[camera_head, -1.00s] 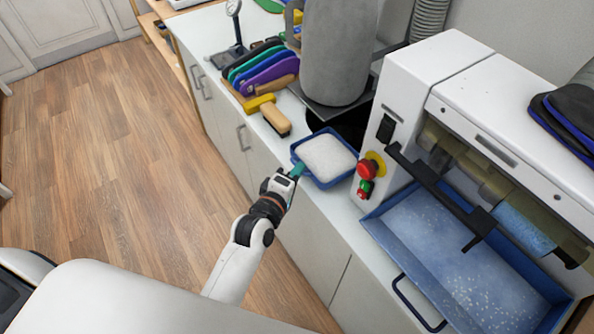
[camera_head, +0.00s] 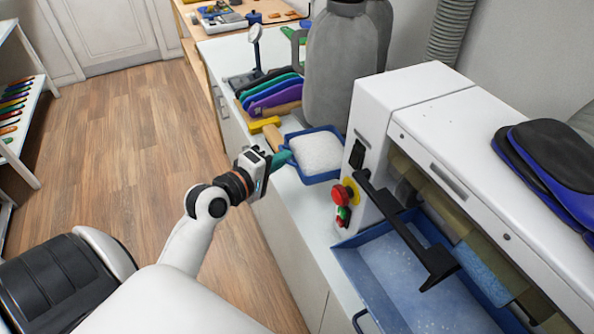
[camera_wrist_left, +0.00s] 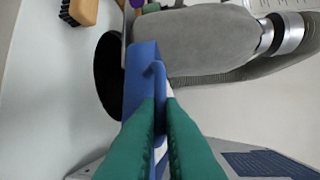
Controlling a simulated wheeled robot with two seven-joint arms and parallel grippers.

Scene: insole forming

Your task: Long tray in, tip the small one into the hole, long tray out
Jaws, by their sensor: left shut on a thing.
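The small blue tray (camera_head: 326,176), full of white granules (camera_head: 316,151), is in my left gripper (camera_head: 282,159), whose teal fingers are shut on its near-left side. In the left wrist view the fingers (camera_wrist_left: 160,115) pinch a blue part of the small tray (camera_wrist_left: 140,72). The round dark hole (camera_wrist_left: 108,76) in the counter shows beside and beyond the tray there; the tray hides most of it in the head view. The long blue tray (camera_head: 362,283) sits in the white machine's lower front, with white specks on its floor. My right gripper is not in view.
The white machine (camera_head: 420,95) with a red button (camera_head: 342,194) stands right of the small tray. A grey bag-like collector (camera_head: 345,60) stands behind it. A brush (camera_head: 273,137) and coloured insoles (camera_head: 275,90) lie to its left. Wooden floor (camera_head: 140,130) is free.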

